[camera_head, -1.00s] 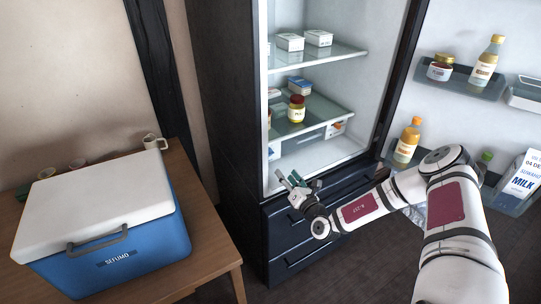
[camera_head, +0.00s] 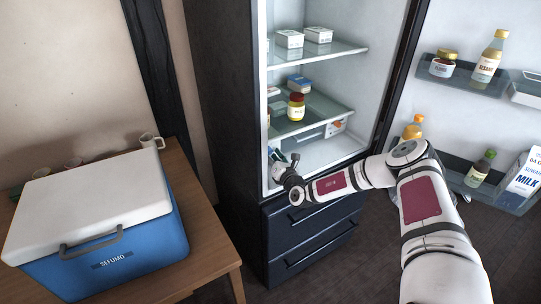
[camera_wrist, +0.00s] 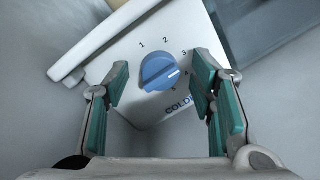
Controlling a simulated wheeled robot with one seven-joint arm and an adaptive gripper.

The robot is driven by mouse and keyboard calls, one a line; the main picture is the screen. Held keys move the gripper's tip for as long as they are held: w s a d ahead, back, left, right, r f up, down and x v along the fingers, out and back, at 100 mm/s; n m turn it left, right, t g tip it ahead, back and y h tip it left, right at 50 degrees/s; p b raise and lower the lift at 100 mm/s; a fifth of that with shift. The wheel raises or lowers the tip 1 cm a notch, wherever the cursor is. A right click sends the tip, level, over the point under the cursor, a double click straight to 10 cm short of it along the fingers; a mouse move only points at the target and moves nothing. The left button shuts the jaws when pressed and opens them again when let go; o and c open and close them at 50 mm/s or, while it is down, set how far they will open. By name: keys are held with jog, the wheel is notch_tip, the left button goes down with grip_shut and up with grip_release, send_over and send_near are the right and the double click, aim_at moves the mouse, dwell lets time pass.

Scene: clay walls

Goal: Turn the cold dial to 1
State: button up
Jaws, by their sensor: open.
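The cold dial (camera_wrist: 160,72) is a round blue knob on a white box (camera_wrist: 108,72) with printed numbers and the partly hidden word "COLD". Its pale pointer mark faces right, on the side of the higher numbers beyond 3. The 1 is at the dial's upper left. My gripper (camera_wrist: 162,88) is open, with one green-padded finger on each side of the dial in the picture. I cannot tell whether the fingers touch it. In the head view, my gripper (camera_head: 281,158) is inside the fridge's left edge, below the lower shelf; the dial is not visible there.
The fridge (camera_head: 227,130) stands open, with a glass shelf (camera_head: 322,108) above my gripper and drawers (camera_head: 313,238) below. Its door (camera_head: 460,110) on the right holds bottles and a milk carton (camera_head: 524,177). A blue cooler (camera_head: 120,255) sits on a wooden table (camera_head: 212,232) at left.

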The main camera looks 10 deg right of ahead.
jog(key=c, duration=1.1)
jog(key=shift+c, duration=0.2)
jog(key=n+p, duration=0.2)
jog(key=n, duration=0.2)
jog(key=shift+s+a, duration=0.1)
jog(key=shift+a, duration=0.05)
jog(key=n+p, duration=0.1)
jog(key=n, duration=0.2)
jog(key=shift+n+t+y, duration=0.3)
jog(key=shift+n+y, duration=0.1)
jog(key=n+p, duration=0.1)
jog(key=n, duration=0.3)
jog(key=shift+n, duration=0.4)
jog(key=n+y, duration=0.1)
jog(key=n, duration=0.3)
jog(key=shift+f+n+p, duration=0.15)
jog(key=shift+n+p, duration=0.15)
jog(key=shift+p, duration=0.05)
